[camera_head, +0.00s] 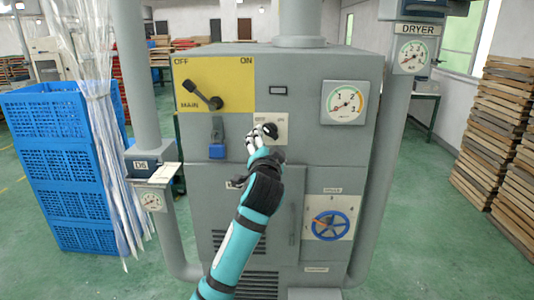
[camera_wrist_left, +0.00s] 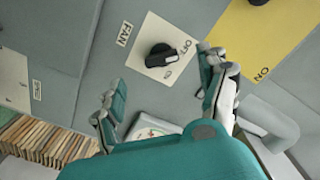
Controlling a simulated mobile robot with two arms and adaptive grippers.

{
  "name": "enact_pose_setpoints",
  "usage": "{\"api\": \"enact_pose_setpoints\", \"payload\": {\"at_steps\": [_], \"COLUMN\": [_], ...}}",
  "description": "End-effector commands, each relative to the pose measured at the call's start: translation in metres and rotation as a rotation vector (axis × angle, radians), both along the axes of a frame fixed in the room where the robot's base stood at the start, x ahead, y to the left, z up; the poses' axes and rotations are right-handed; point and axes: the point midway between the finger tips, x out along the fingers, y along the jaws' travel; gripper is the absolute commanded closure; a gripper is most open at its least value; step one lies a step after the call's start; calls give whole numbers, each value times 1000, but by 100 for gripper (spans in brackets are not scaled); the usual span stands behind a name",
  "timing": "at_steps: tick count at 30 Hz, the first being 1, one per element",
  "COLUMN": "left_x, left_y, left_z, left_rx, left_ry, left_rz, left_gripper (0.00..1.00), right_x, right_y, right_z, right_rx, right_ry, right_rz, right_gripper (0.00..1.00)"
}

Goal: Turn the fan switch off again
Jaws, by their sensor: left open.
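The fan switch is a black rotary knob (camera_wrist_left: 160,56) on a pale square plate labelled FAN, with OFF and ON marks, in the left wrist view. In the head view the knob (camera_head: 271,130) is on the grey cabinet's front, partly hidden by my gripper. Its handle lies slanted, one end towards the OFF mark; I cannot tell which end is the pointer. My left gripper (camera_head: 259,146) is just in front of the plate. In the left wrist view the gripper (camera_wrist_left: 158,74) is open, its fingers apart on either side of the knob, with nothing between them. My right gripper is not in view.
The yellow MAIN switch panel (camera_head: 232,72) with a lever is up and left of the knob. A blue padlock (camera_head: 217,151) hangs below it. A gauge (camera_head: 347,102) and a blue handwheel (camera_head: 331,225) are on the right. Blue crates (camera_head: 62,130) stand left.

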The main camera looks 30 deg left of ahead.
Motion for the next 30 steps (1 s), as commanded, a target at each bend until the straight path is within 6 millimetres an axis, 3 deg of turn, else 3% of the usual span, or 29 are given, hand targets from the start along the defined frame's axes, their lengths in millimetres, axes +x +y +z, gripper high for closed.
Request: {"api": "enact_pose_setpoints", "payload": {"at_steps": [3,10,27,30], "left_x": [-19,-38,-39,-32], "left_y": [-12,-23,-24,-25], "left_z": [0,-1,-1,-15], "left_rx": [-2,0,-1,-6], "left_ry": [-1,1,2,27], "left_rz": [-1,1,0,-10], "left_gripper": [24,24,24,24], "right_x": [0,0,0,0], "right_y": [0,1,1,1], "right_z": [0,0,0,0], "right_rx": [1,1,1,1], "right_ry": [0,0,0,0], "right_rz": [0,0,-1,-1], "right_gripper": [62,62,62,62]}}
